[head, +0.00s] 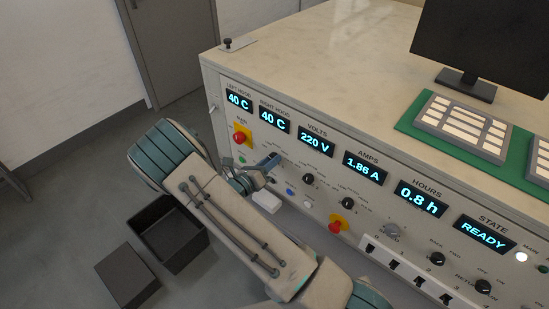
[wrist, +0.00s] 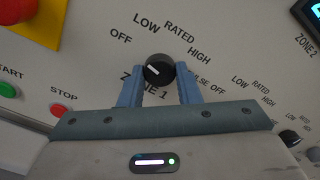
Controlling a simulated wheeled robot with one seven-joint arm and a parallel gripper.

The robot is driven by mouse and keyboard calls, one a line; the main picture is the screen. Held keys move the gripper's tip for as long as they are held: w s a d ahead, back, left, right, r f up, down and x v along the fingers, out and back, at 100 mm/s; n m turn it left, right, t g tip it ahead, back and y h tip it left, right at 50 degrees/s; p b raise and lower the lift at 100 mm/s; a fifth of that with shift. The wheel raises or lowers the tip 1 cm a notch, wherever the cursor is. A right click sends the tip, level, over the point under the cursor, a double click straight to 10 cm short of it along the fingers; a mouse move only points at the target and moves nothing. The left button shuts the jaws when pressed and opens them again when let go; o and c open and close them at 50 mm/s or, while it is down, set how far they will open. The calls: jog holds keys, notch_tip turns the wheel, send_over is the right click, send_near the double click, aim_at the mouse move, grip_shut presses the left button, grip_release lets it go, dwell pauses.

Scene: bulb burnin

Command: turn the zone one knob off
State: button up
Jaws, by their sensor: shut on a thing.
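The zone one knob (wrist: 159,69) is a round black knob with a short white mark on its left half. It sits on the pale panel above the ZONE 1 label, with OFF, LOW, RATED and HIGH printed in an arc around it. The mark slants to the upper left, roughly on the OFF side; its exact setting is hard to tell. My gripper (wrist: 158,75) has its two blue fingers shut on the knob, one on each side. In the head view my gripper (head: 270,165) is at the panel's left part, and it hides this knob.
A red emergency button on yellow (head: 239,138), a green START button (wrist: 8,90) and a red STOP button (wrist: 60,110) lie left of my gripper. Another black knob (head: 308,180) is to the right. An open dark bin (head: 170,230) stands on the floor.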

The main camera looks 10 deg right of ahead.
jog(key=shift+a+n, duration=0.3)
jog(key=shift+n, duration=0.1)
jog(key=o, duration=0.9)
jog(key=shift+o, duration=0.4)
jog(key=shift+a, duration=0.2)
jog(key=b+v, duration=0.3)
jog(key=v, duration=1)
jog(key=shift+s, duration=0.35)
jog(key=shift+a, duration=0.1)
